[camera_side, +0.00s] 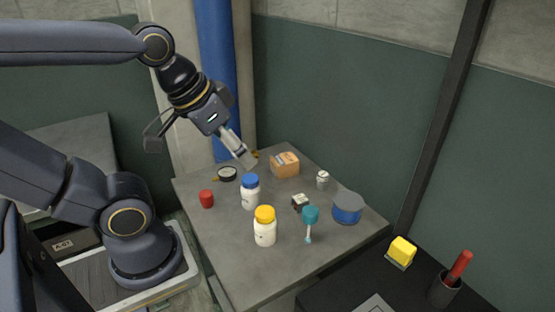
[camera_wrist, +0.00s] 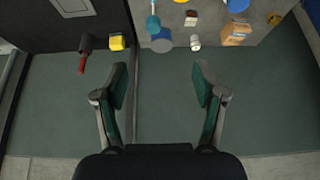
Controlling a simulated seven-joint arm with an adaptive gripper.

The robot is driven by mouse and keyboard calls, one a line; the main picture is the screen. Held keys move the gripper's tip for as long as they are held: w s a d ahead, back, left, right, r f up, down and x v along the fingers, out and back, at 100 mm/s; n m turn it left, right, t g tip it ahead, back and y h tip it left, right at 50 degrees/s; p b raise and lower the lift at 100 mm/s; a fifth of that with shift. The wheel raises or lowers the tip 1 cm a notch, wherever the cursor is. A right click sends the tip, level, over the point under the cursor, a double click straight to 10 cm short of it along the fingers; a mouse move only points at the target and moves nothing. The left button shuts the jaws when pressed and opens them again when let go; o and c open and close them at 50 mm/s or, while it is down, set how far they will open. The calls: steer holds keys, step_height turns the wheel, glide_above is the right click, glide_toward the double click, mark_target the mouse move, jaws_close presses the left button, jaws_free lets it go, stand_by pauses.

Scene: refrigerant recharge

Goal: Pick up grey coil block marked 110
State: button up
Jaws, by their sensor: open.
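A small block with dark and pale faces (camera_side: 300,202) lies on the grey table (camera_side: 215,225), beside a teal-topped item; it looks most like the coil block, but I cannot read a 110 on it. In the wrist view a small pale block (camera_wrist: 191,19) near the top seems to be the same one. My gripper (camera_side: 248,161) is above the far left part of the table, left of the orange-brown box. In the wrist view my gripper (camera_wrist: 162,82) is open, with nothing between its fingers.
Blue-capped (camera_side: 250,192) and yellow-capped (camera_side: 265,227) bottles stand left of the block. The teal-topped item (camera_side: 310,222), blue tin (camera_side: 347,208), small pale canister (camera_side: 322,180) and orange-brown box (camera_side: 285,164) surround it. A red cup (camera_side: 206,199) is at left. A blue pipe (camera_side: 214,70) rises behind.

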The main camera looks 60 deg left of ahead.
step_height(320, 180, up, 3)
steer(key=w+m, duration=0.1)
steer(key=w, duration=0.1)
steer(key=g, duration=0.6)
glide_above(300, 198)
steer(key=f, duration=2.8)
steer(key=shift+s+d, duration=0.1)
steer(key=shift+d, duration=0.1)
steer(key=shift+a+f, duration=0.1)
steer(key=shift+f, duration=2.9)
steer(key=c, duration=1.3)
